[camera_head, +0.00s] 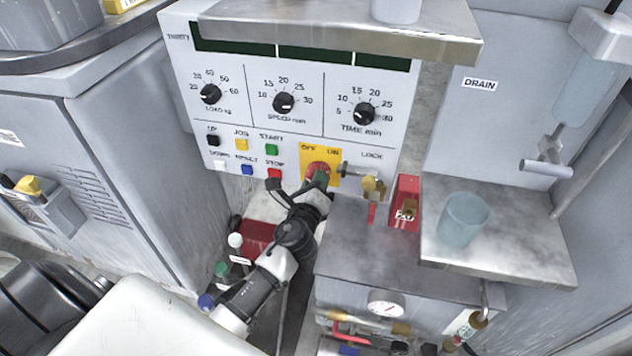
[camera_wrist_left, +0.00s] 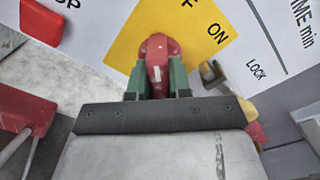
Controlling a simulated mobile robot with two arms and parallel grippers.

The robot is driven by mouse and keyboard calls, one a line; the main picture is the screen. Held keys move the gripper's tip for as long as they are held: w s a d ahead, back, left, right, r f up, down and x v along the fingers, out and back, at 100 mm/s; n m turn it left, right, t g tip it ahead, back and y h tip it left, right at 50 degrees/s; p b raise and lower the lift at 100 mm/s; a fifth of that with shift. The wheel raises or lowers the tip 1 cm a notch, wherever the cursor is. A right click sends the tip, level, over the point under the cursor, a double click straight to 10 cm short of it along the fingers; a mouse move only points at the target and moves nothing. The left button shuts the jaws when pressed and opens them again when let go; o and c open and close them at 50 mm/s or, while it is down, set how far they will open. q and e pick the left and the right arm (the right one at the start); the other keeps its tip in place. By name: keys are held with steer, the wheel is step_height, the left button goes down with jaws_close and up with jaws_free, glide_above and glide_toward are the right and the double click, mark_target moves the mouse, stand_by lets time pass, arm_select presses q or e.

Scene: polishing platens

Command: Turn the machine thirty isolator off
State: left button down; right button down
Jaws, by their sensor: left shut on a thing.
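The machine panel (camera_head: 240,75), labelled THIRTY, stands upright ahead of me. The isolator is a red rotary knob (camera_head: 318,168) on a yellow plate (camera_head: 334,157) marked OFF at left and ON at right. My left gripper (camera_head: 317,183) is at the knob, shut on it. In the left wrist view the red knob (camera_wrist_left: 156,58) sits between the two green finger pads, in front of the yellow plate (camera_wrist_left: 190,25). The gripper hides part of the knob, so which mark it points to is hard to tell. My right gripper is not in view.
A LOCK hasp with a brass padlock (camera_head: 373,187) is just right of the isolator. A red box (camera_head: 405,203) stands beyond it. START (camera_head: 271,150) and STOP (camera_head: 275,174) buttons are close on the left. A cup (camera_head: 463,220) stands on the right shelf (camera_head: 520,245).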

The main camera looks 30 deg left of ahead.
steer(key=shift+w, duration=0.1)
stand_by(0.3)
arm_select(q)
steer(key=c, duration=1)
jaws_free()
steer(key=shift+c, duration=0.2)
steer(key=v, duration=1.1)
